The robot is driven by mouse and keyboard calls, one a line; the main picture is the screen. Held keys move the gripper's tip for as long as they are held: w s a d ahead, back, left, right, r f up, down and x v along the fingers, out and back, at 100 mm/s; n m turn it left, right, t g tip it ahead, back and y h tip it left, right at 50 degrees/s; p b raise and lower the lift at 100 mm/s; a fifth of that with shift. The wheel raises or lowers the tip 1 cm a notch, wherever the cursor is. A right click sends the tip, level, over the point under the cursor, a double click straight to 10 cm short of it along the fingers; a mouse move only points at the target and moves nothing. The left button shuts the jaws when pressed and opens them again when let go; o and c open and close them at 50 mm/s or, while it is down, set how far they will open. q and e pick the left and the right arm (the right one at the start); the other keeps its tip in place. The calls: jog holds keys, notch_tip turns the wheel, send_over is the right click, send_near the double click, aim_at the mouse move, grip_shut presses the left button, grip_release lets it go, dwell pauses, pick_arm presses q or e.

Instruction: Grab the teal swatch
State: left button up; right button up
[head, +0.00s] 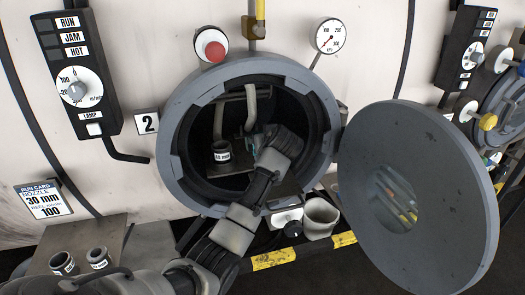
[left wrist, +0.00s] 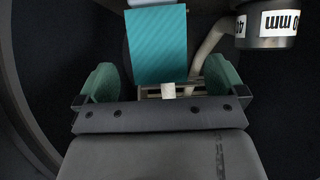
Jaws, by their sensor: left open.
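In the left wrist view the teal swatch (left wrist: 157,45) is a flat, finely striped rectangle, ahead of my open left gripper (left wrist: 162,68) and roughly centred between its green-padded fingers. Its near edge lies around the fingertips; I cannot tell whether anything touches it. In the head view my left arm reaches through the round opening of the machine, and the left gripper (head: 263,136) is inside, partly hidden by its own wrist. My right gripper is not in view.
Inside, a dark nozzle (head: 221,153) stands left of the gripper; a labelled nozzle (left wrist: 268,24) shows upper right in the wrist view. A pale pipe (left wrist: 209,45) runs beside the swatch. The round door (head: 440,190) hangs open at right.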

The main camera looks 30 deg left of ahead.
pick_arm(q)
jog(key=x, duration=0.1)
jog(key=p+x, duration=0.1)
jog(key=x, duration=0.1)
jog(key=shift+w+a+r, duration=0.15)
jog(key=shift+w+r, duration=0.1)
jog(key=shift+r, duration=0.05)
jog(key=shift+w+a+f, duration=0.25)
jog(key=shift+a+f, duration=0.05)
jog(key=shift+f, duration=0.05)
jog(key=c, duration=1.2)
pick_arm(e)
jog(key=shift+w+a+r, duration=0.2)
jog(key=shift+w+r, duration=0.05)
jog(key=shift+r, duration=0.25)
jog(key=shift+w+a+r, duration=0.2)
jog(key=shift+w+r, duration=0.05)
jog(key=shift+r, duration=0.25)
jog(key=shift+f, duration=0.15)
